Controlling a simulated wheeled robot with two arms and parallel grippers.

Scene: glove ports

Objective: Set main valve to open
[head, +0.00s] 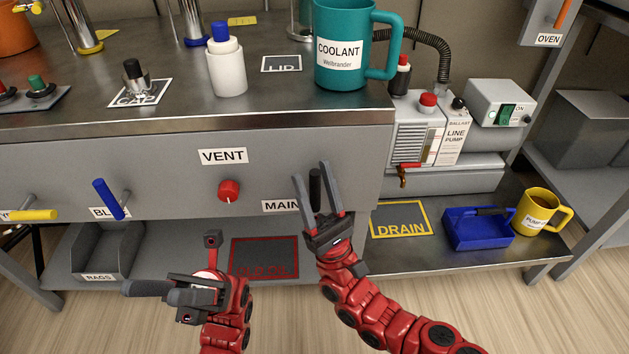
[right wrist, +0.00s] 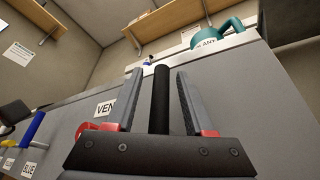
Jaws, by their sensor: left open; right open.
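The main valve handle (head: 315,190) is a black bar on the grey panel, beside a partly covered MAIN label (head: 281,206). It stands about upright in the head view. My right gripper (head: 311,171) is open, with one finger on each side of the handle. In the right wrist view the black handle (right wrist: 160,100) stands between the two fingers, with gaps on both sides. The handle's pivot is hidden. My left gripper (head: 168,265) is open and empty, low in front of the bench, away from the handle.
A red VENT knob (head: 229,190) and a blue lever (head: 108,198) are left of the main handle on the same panel. A teal COOLANT mug (head: 342,45) stands on the bench above. A blue tray (head: 478,236) and yellow mug (head: 540,211) are on the lower shelf.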

